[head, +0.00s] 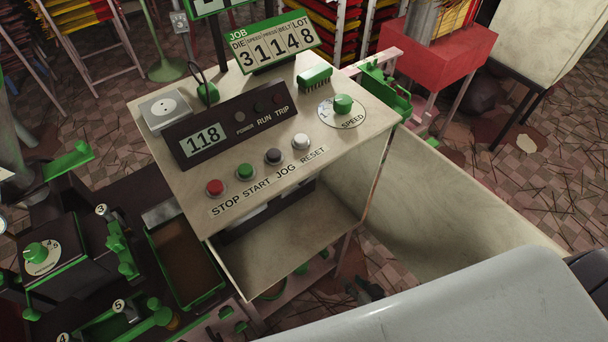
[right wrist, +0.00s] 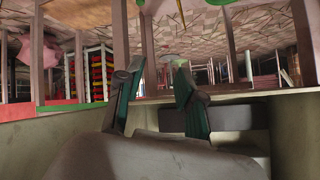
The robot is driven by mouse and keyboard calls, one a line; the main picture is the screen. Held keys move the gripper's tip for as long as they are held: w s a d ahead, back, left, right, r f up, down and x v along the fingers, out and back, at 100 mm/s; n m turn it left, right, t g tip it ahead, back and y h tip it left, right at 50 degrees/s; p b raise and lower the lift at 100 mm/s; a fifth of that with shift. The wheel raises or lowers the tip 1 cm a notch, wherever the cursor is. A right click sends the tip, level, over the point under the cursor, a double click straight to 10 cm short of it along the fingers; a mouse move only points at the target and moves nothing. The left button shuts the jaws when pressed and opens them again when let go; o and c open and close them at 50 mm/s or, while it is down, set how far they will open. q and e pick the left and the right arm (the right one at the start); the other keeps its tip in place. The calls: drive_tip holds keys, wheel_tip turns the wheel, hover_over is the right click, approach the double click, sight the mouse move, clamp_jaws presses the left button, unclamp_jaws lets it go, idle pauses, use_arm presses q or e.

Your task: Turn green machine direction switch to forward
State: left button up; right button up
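The green machine's control box has a sloped cream top panel (head: 300,107) with STOP, START, JOG and RESET buttons and a green SPEED knob (head: 343,104). Its front is open, showing a shelf (head: 285,245) and a dark panel (head: 262,217) with pale labels, mostly hidden under the top. I cannot make out a direction switch with a forward mark. My right gripper (head: 364,290) is low in front of the opening, partly hidden by my grey arm. In the right wrist view its two green-padded fingers (right wrist: 160,90) are apart with nothing between them. My left gripper is not in view.
A cream door or side panel (head: 450,205) extends right of the box. A green-rimmed tray (head: 185,260) and a dark machine with a green knob (head: 36,252) stand at left. A red block (head: 445,55) stands behind at right. Brick floor is open at far right.

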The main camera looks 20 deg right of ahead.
drive_tip(key=w+a+r+m+t+y+p, duration=0.1)
drive_tip(key=w+r+t, duration=0.15)
drive_tip(key=r, duration=0.55)
drive_tip(key=w+a+r+m+t+y+p, duration=0.1)
drive_tip(key=w+r+t, duration=0.15)
drive_tip(key=r, duration=0.55)
drive_tip(key=t+y, duration=0.2)
approach(304, 183)
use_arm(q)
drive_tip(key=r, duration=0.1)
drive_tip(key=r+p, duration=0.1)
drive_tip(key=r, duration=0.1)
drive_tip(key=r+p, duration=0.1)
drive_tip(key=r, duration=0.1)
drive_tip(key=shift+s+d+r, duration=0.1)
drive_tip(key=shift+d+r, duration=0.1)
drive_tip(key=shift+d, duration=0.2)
use_arm(e)
drive_tip(key=x, duration=0.9)
drive_tip(key=shift+w+m, duration=0.25)
drive_tip(key=shift+m, duration=0.05)
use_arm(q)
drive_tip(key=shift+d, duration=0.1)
use_arm(e)
clamp_jaws()
